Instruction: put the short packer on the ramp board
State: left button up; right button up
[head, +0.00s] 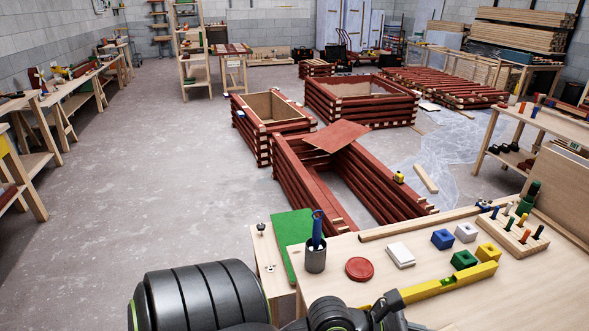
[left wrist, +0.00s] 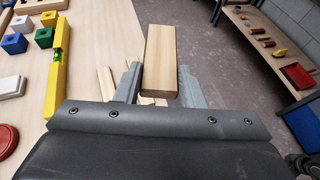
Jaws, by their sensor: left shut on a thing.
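The short packer, a plain pale wooden block (left wrist: 161,62), is held between the fingers of my left gripper (left wrist: 158,88) in the left wrist view. The fingers are shut on its near end, and the block points away from me, above the floor past the table edge. In the head view my left arm crosses the bottom; the fingers and block are not clear there. A flat red-brown board (head: 337,136) lies across the red batten frames. A green board (head: 290,243) lies by the table's left edge. I cannot tell which is the ramp board. My right gripper is not seen.
The table (head: 500,310) bears a dark cup (head: 316,259) with a blue-handled tool, a red disc (head: 359,268), a white block (head: 401,255), coloured blocks, a yellow level (head: 441,286) and a peg board (head: 514,233). Stacked red batten frames (head: 290,170) stand beyond. The floor at left is clear.

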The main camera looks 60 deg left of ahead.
aim_at(308, 238)
jog(key=k+j+u, duration=0.15)
jog(key=j, duration=0.9)
jog(key=j+u, duration=0.15)
jog(key=j, duration=0.9)
jog(key=i+j+u, duration=0.1)
jog(key=i+j, duration=0.6)
